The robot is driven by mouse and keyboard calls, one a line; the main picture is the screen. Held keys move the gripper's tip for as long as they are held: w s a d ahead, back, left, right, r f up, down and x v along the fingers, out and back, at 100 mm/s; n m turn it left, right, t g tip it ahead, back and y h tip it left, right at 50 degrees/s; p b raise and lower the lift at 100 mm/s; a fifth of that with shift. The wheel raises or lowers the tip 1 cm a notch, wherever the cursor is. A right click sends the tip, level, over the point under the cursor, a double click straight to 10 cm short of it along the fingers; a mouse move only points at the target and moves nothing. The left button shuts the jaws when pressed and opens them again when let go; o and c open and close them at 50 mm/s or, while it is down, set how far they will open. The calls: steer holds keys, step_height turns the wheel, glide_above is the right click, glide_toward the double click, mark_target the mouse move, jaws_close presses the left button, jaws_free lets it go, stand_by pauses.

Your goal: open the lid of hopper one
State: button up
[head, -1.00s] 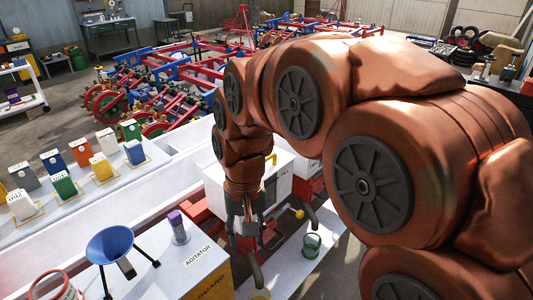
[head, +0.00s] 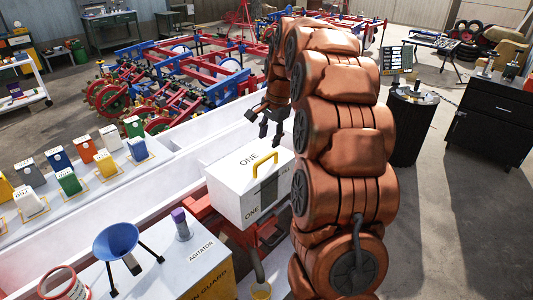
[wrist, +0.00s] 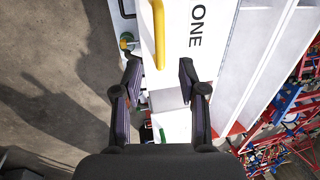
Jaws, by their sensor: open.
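Hopper one (head: 240,190) is a white box marked ONE, with a yellow handle (head: 264,163) on its closed lid (head: 232,166). In the wrist view the lid (wrist: 205,50) shows its ONE label, and the yellow handle (wrist: 158,35) runs along its left part. My gripper (head: 270,122) is open and empty, above and behind the lid at its far right. In the wrist view my gripper's fingers (wrist: 158,95) are spread apart, with the handle beyond them. It appears apart from the handle.
A long white trough (head: 170,195) runs beside the hopper. The agitator box (head: 165,265) carries a blue funnel (head: 116,241) and a purple-capped bottle (head: 181,224). Several coloured boxes stand on the white bench at left. Red and blue machine frames stand behind.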

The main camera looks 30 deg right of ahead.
mark_target(266, 157)
steer(key=shift+w+a+f+p, duration=0.1)
steer(key=shift+w+f+p, duration=0.25)
steer(key=shift+f, duration=0.9)
steer(key=shift+w+f+p, duration=0.1)
steer(key=shift+f+p, duration=0.4)
steer(key=shift+f, duration=0.8)
steer(key=shift+w+a+f+p, duration=0.1)
steer(key=shift+w+f+p, duration=0.25)
steer(key=shift+f, duration=0.9)
steer(key=shift+s, duration=0.1)
jaws_close()
